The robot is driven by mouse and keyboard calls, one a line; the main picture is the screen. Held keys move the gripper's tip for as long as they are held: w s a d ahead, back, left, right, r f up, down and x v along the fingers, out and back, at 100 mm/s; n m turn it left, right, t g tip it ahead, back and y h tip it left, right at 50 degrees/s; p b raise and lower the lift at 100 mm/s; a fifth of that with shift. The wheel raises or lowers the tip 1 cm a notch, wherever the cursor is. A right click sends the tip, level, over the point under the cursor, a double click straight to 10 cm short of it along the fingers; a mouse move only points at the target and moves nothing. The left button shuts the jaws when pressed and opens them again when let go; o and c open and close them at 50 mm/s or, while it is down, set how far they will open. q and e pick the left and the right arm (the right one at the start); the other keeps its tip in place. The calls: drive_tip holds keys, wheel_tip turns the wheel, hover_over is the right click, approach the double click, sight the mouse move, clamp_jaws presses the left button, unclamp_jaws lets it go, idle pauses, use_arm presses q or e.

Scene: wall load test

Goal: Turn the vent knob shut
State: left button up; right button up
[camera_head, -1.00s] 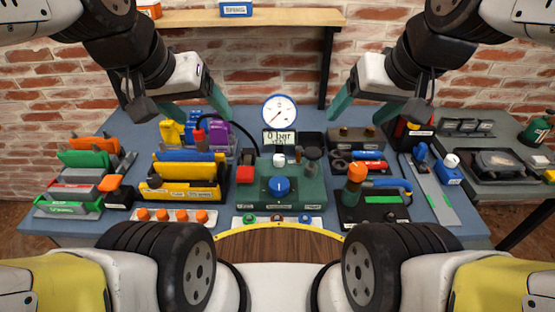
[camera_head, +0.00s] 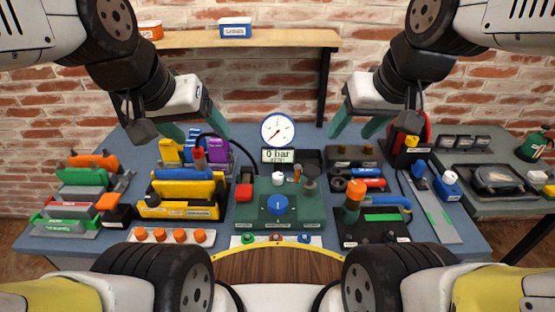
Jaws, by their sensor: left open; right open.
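A round blue knob (camera_head: 277,205) sits on the front face of a green test unit (camera_head: 308,203) in the middle of the bench. Small labels on the unit are too small to read, so I cannot tell for sure which control is the vent knob. A white knob (camera_head: 279,177) and an upright dark knob (camera_head: 310,175) stand at the unit's back. Behind it, a display (camera_head: 278,156) reads 0 bar under a round dial (camera_head: 278,131). My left gripper (camera_head: 193,127) is open and empty, up and left of the unit. My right gripper (camera_head: 359,122) is open and empty, up and right of it.
Yellow and blue holders (camera_head: 180,190) stand left of the unit, with a red-tipped cable part (camera_head: 198,155) above them. An orange-topped tool (camera_head: 354,190) stands close on its right. A strip of buttons (camera_head: 276,239) lies in front. A wooden shelf (camera_head: 275,40) hangs behind.

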drive_tip(key=w+a+f+n+g, duration=0.2)
drive_tip(key=w+a+f+n, duration=0.15)
drive_tip(key=w, duration=0.35)
drive_tip(key=n+g+h, duration=0.2)
drive_tip(key=n+g, duration=0.2)
drive_tip(key=n, duration=0.7)
hover_over(278, 175)
drive_tip(key=shift+m, duration=0.25)
drive_tip(key=f, duration=1.6)
drive_tip(key=shift+s, duration=0.2)
drive_tip(key=shift+a+f, duration=0.15)
drive_tip(key=shift+f, duration=0.6)
wheel_tip(278, 175, down, 7)
drive_tip(key=shift+w+r, duration=0.1)
drive_tip(key=shift+c, duration=0.4)
clamp_jaws()
